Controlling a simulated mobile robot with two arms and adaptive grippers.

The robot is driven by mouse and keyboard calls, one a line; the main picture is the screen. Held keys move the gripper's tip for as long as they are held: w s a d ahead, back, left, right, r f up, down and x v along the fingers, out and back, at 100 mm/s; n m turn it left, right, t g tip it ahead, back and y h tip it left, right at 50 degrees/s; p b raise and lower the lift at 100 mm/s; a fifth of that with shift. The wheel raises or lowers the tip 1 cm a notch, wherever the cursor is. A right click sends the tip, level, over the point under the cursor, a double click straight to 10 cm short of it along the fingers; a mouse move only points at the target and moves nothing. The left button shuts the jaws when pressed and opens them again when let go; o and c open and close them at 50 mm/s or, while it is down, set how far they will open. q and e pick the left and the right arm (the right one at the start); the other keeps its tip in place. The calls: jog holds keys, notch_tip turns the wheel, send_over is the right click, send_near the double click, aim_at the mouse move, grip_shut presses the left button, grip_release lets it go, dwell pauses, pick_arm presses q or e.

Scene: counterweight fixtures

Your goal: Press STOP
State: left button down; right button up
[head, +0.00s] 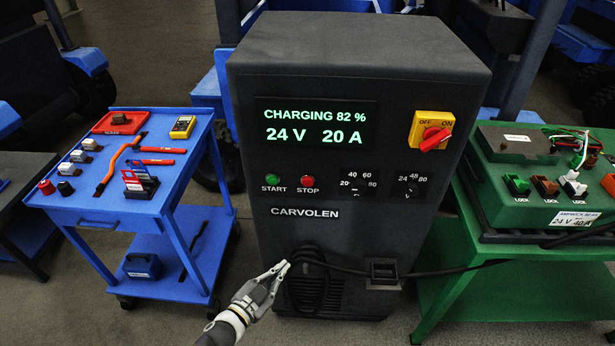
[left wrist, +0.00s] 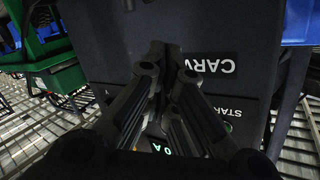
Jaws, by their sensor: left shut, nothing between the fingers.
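The charger (head: 350,240) is a dark upright cabinet marked CARVOLEN. Its screen (head: 316,124) reads CHARGING 82 %, 24 V, 20 A. The red STOP button (head: 307,181) sits below the screen, right of the green START button (head: 272,179). My left gripper (head: 284,266) is shut and empty, in front of the charger's lower left, below the STOP button and apart from it. In the left wrist view the shut fingers (left wrist: 172,60) point at the charger front near the CARVOLEN label; the STOP button is not visible there. My right gripper is not in view.
A yellow and red OFF/ON switch (head: 432,131) and two dials sit on the charger front. A black cable (head: 345,268) hangs low and runs right to the green cart (head: 460,275). A blue tool cart (head: 130,205) stands left. Floor shows between carts and charger.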

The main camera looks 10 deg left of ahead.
aim_at(308, 182)
pick_arm(q)
jog(key=d+r+m+h+p, duration=0.1)
jog(key=d+r+m+h, duration=0.2)
jog(key=r, duration=0.6)
jog(key=w+d+r+m+h+p, duration=0.1)
jog(key=d+r+m+h, duration=0.2)
jog(key=r, duration=0.7)
jog(key=shift+w+r+p, duration=0.25)
jog(key=shift+w+p, duration=0.05)
jog(key=shift+p, duration=0.05)
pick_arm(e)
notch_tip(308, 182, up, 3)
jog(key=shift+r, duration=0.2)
pick_arm(q)
jog(key=shift+d, duration=0.1)
jog(key=w+b, duration=0.3)
jog(key=w, duration=0.6)
jog(key=shift+a+b, duration=0.2)
jog(key=shift+b, duration=0.1)
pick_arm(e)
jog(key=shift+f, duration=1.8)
pick_arm(q)
jog(key=shift+w, duration=0.1)
jog(key=shift+w, duration=0.25)
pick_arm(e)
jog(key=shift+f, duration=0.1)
